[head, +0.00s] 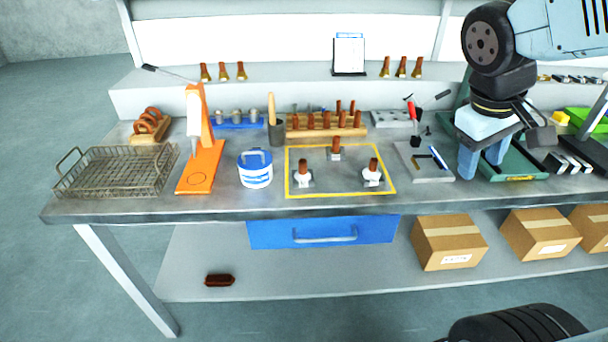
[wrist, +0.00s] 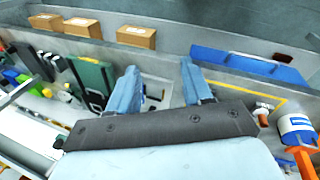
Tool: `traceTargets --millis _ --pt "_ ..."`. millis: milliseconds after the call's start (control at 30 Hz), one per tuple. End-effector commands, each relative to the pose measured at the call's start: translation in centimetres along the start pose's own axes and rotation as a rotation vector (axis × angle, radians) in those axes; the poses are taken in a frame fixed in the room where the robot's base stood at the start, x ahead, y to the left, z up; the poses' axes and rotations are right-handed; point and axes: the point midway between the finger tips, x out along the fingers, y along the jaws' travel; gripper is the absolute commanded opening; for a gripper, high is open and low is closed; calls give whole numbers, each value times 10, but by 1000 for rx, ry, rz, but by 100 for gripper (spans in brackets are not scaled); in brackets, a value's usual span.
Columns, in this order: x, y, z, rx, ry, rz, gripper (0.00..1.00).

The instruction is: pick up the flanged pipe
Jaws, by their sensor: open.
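A short rust-brown piece with wider ends (head: 220,280), which looks like the flanged pipe, lies on its side on the lower shelf, left of the blue drawer. A small dark reddish piece (wrist: 279,57) beyond the blue drawer in the wrist view seems to be the same one. My gripper (head: 483,160) is above the right part of the bench, far to the right of the pipe and higher. Its two blue fingers also show in the wrist view (wrist: 160,80), apart with nothing between them.
The bench top (head: 270,207) overhangs the lower shelf (head: 320,275). The blue drawer (head: 322,231) hangs under it, and cardboard boxes (head: 449,242) stand right. On the bench are a wire basket (head: 115,171), orange press (head: 203,165), white tub (head: 255,170) and yellow-outlined mat (head: 340,189).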

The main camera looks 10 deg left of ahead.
Motion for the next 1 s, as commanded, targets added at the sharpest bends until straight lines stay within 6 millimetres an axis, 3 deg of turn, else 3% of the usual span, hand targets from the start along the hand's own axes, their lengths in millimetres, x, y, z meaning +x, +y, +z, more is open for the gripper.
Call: traceTargets --millis 367,567,767,1000 --pt "30 -36 -59 -566 -280 261 50" --pt "40 -69 -96 -851 -390 449 50" --pt "46 -117 -135 -1123 -469 669 50" --pt "53 -198 -173 -1421 -521 974 50"
